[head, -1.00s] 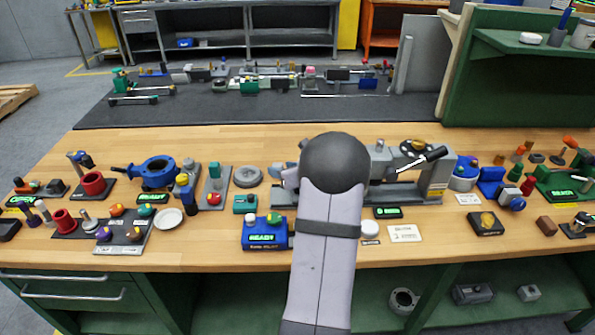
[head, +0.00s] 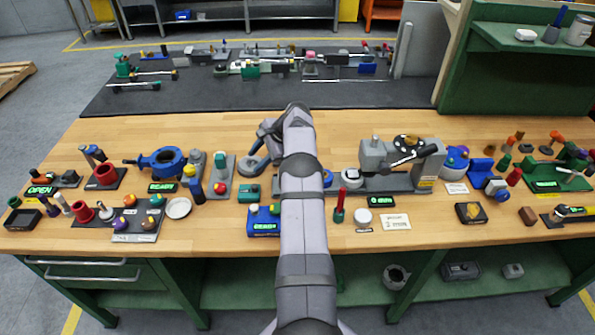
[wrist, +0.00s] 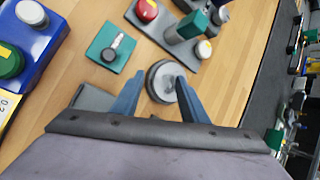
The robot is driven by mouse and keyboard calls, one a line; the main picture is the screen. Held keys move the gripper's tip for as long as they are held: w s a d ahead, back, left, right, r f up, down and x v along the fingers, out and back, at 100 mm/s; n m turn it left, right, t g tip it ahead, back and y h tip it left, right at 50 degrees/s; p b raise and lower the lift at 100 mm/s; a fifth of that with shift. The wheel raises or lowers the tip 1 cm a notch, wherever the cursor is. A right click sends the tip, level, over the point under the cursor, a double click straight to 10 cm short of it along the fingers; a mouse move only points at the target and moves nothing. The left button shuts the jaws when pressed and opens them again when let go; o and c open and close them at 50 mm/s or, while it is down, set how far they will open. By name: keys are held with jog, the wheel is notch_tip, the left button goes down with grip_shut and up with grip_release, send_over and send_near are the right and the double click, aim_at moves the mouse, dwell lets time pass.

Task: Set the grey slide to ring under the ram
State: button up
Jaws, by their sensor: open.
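The grey press (head: 400,165) stands right of centre in the head view, with a dark wheel and black-handled lever on top. Its long grey base (head: 385,187) runs left behind my arm. A pale round piece (head: 350,177) and a blue piece (head: 327,178) sit on or by the base; my arm hides much there, and I cannot clearly make out the slide or ram. My gripper (head: 254,166) is left of the base. In the wrist view my gripper (wrist: 159,78) is open, its fingers either side of a grey round piece (wrist: 163,85); contact cannot be told.
A teal block (wrist: 110,47) and a plate with a red button (wrist: 147,10) and teal post (wrist: 187,27) are near the fingers. A blue box (head: 264,222) and a red-and-green post (head: 340,205) stand in front. Bare wood shows along the bench front.

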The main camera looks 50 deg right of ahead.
jog(key=s+d+r+g+h, duration=0.1)
jog(key=s+d+g, duration=0.1)
jog(key=s, duration=0.2)
jog(key=s+d+r+n+g+h, duration=0.1)
jog(key=s+d+r+g, duration=0.1)
jog(key=s, duration=0.2)
jog(key=s+d+r+n+g+h, duration=0.1)
jog(key=s+d+g, duration=0.1)
jog(key=s, duration=0.2)
jog(key=shift+s+d+r, duration=0.1)
jog(key=shift+d+r, duration=0.1)
jog(key=shift+d, duration=0.2)
jog(key=shift+s+a, duration=0.2)
jog(key=shift+a, duration=0.05)
jog(key=shift+f+b, duration=1)
jog(key=shift+f, duration=0.45)
jog(key=shift+f+p, duration=1)
jog(key=shift+f, duration=1.25)
